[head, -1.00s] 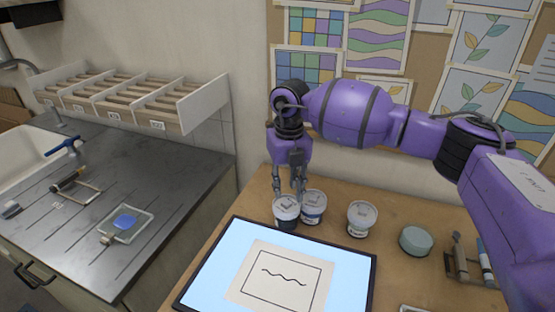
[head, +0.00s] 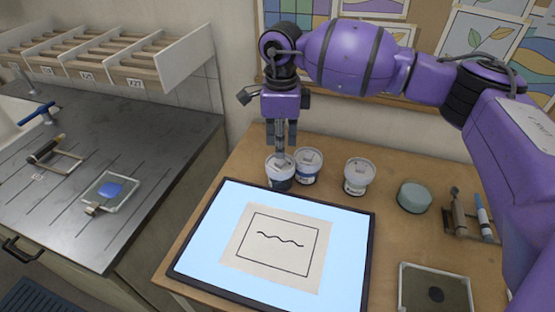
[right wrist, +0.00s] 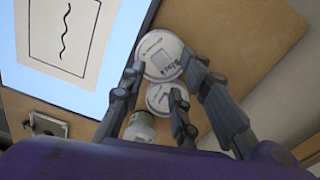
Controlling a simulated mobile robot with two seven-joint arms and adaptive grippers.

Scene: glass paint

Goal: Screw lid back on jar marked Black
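A jar with dark contents (head: 281,183) stands upright at the back of the brown table, leftmost of several lidded jars. A pale round lid (right wrist: 157,50) sits on its top; its small dark lettering seems to read Black. My right gripper (head: 281,158) points straight down over this lid. In the right wrist view its fingers (right wrist: 161,64) are apart, one at each side of the lid; whether they touch it cannot be told. My left gripper is not in view.
A blue-labelled jar (head: 308,174) stands close beside the dark one. A third jar (head: 358,185) and a green-grey round container (head: 414,197) are further right. A lit panel (head: 203,236) with a drawing lies in front. A tool holder (head: 460,233) stands right.

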